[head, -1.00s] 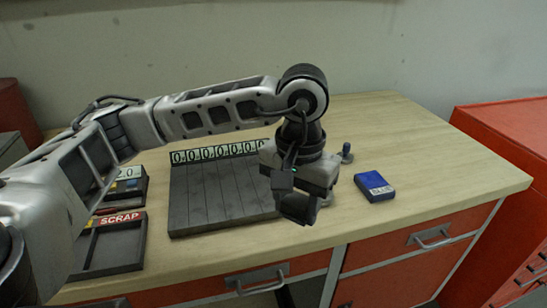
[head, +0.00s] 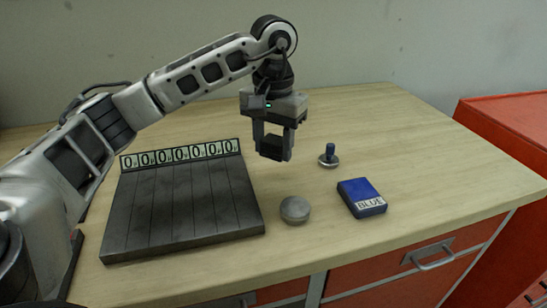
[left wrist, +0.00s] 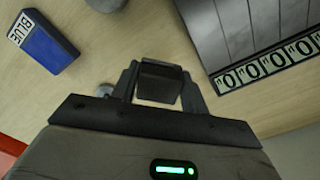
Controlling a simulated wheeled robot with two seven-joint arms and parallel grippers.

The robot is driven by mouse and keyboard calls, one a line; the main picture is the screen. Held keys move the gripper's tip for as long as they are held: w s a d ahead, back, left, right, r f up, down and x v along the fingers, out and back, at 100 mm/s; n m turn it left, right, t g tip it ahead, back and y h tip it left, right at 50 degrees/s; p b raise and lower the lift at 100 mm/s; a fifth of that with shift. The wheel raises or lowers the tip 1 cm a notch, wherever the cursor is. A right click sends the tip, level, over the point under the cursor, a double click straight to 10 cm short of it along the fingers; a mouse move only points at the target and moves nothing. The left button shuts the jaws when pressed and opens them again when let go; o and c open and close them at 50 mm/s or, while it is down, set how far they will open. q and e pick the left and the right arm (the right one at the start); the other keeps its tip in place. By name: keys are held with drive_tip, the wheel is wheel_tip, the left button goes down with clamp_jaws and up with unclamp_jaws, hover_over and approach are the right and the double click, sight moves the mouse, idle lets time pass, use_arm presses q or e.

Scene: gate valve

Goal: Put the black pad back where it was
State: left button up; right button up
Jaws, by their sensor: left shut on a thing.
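My left gripper (head: 273,148) is shut on the black pad (head: 274,146), a small dark block, and holds it above the wooden table. In the left wrist view the pad (left wrist: 159,82) sits between the two fingers (left wrist: 160,85). The blue box (head: 361,196) with a white BLUE label lies on the table to the right of the gripper, and it also shows in the left wrist view (left wrist: 45,45). My right gripper is in neither view.
A round grey disc (head: 295,209) lies in front of the gripper. A dark slotted board (head: 180,205) with a row of zero labels lies left. The table's right side is clear.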

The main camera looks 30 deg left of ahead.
sight(273, 171)
use_arm(q)
drive_tip(key=shift+w+a+f, duration=0.25)
drive_tip(key=shift+w+f, duration=0.2)
drive_tip(key=shift+f, duration=0.1)
drive_tip(key=f, duration=0.2)
drive_tip(key=f+p, duration=0.1)
drive_tip(key=shift+w+a+f, duration=0.1)
drive_tip(key=shift+w+a, duration=0.1)
drive_tip(key=shift+w, duration=0.05)
drive_tip(key=shift+f, duration=0.3)
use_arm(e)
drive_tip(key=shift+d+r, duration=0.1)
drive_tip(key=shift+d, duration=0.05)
use_arm(q)
drive_tip(key=shift+f, duration=0.2)
drive_tip(key=o, duration=1)
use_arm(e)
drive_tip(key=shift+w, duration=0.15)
use_arm(q)
drive_tip(key=shift+r, duration=0.1)
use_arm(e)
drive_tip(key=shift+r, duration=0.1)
